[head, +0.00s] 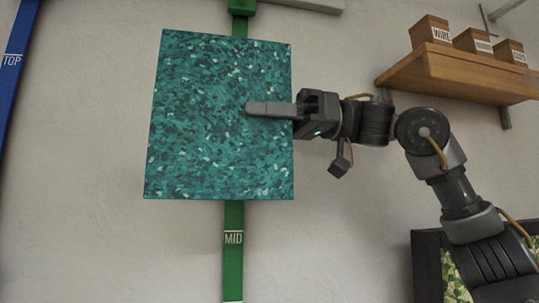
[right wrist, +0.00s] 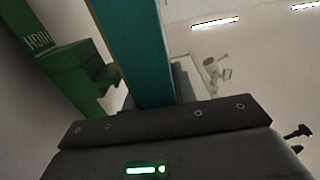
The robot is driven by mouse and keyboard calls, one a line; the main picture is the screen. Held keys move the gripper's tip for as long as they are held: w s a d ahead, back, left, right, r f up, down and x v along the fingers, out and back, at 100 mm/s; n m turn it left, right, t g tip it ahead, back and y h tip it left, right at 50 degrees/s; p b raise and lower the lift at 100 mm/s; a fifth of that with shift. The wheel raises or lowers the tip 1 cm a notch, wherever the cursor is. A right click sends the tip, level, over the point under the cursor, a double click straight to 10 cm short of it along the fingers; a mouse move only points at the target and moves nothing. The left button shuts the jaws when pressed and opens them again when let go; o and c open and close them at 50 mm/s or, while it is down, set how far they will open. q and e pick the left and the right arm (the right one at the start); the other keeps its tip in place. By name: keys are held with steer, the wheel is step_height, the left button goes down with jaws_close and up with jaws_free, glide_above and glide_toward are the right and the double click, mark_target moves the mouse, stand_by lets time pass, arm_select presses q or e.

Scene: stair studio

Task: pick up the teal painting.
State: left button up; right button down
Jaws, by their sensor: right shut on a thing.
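The teal painting (head: 215,125) is a mottled teal rectangular panel, upright and slightly tilted, in front of a green wall strip. My right gripper (head: 268,109) reaches in from the right and is shut on the painting's right edge. One finger lies across its front face; the other is hidden behind it. In the right wrist view the painting (right wrist: 142,50) shows edge-on between the fingers. A green bracket (right wrist: 85,75) on the strip is close beside it there; I cannot tell whether they touch. My left gripper is not in view.
The green strip (head: 233,255) carries the label MID below the painting. A blue strip (head: 15,50) labelled TOP is at the left. A wooden shelf (head: 455,70) with labelled boxes (head: 430,31) is at upper right. A dark-framed patterned item (head: 425,265) is at lower right.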

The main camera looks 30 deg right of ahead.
mark_target(248, 71)
steer(key=s+a+r, duration=0.1)
steer(key=s, duration=0.1)
steer(key=s+a+r+b, duration=0.1)
steer(key=s+a, duration=0.1)
steer(key=s+a+r, duration=0.1)
steer(key=s+a, duration=0.1)
steer(key=shift+r+b, duration=0.15)
steer(key=shift+b, duration=0.25)
steer(key=shift+d, duration=0.1)
